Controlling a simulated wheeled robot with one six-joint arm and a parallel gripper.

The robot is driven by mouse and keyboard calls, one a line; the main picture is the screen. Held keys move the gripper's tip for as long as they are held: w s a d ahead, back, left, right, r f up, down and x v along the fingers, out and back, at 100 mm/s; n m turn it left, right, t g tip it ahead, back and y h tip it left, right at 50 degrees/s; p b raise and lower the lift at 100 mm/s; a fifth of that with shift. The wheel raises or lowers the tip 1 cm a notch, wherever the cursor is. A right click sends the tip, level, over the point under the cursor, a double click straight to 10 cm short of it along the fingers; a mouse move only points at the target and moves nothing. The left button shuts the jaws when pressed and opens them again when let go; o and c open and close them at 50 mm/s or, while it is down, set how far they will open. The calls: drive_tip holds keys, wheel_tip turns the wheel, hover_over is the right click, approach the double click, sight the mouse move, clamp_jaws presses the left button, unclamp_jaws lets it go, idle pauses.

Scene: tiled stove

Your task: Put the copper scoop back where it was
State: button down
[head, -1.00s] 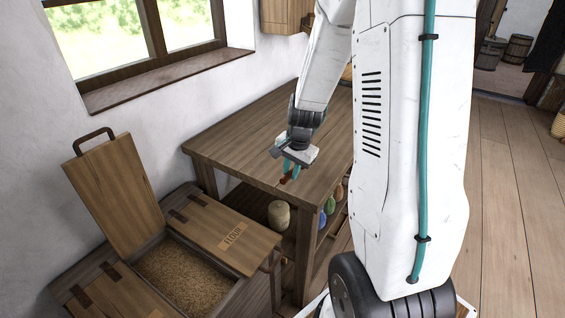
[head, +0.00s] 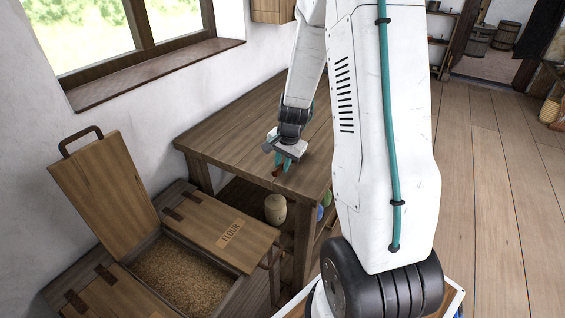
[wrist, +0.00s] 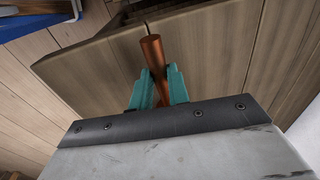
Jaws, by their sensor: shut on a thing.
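My gripper (wrist: 158,88) is shut on the copper scoop, with its teal fingers on either side of the copper rod-like part (wrist: 153,52) in the wrist view. In the head view my gripper (head: 283,162) is above the front edge of the wooden table (head: 225,135), and a small reddish-brown bit of the scoop (head: 276,173) shows below the fingers. The scoop's bowl cannot be made out. Whether the scoop touches the tabletop is unclear.
A wooden bin (head: 240,291) holding grain stands at the lower left, one lid (head: 108,195) raised against the wall. A lid marked FLOUR (head: 215,230) is closed. A pale round jar (head: 275,208) stands on the table's lower shelf. Open floor (head: 490,200) lies to the right.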

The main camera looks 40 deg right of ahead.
drive_tip(key=c, duration=1.3)
unclamp_jaws()
drive_tip(key=shift+c, duration=0.2)
wheel_tip(320, 180, up, 12)
drive_tip(key=s+f, duration=0.1)
drive_tip(key=s, duration=0.1)
drive_tip(key=s+a+r+n, duration=0.4)
drive_tip(key=a+r, duration=0.4)
drive_tip(key=s+a+r+n, duration=0.3)
drive_tip(key=s+a+n, duration=0.2)
drive_tip(key=s, duration=0.4)
drive_tip(key=s+a+r+n+g, duration=0.1)
drive_tip(key=s+a+r+n, duration=0.2)
drive_tip(key=s+a+n, duration=0.2)
drive_tip(key=s+a, duration=0.2)
drive_tip(key=s, duration=0.2)
drive_tip(key=shift+s+a+r, duration=0.15)
drive_tip(key=shift+s+a, duration=0.1)
drive_tip(key=shift+s, duration=0.05)
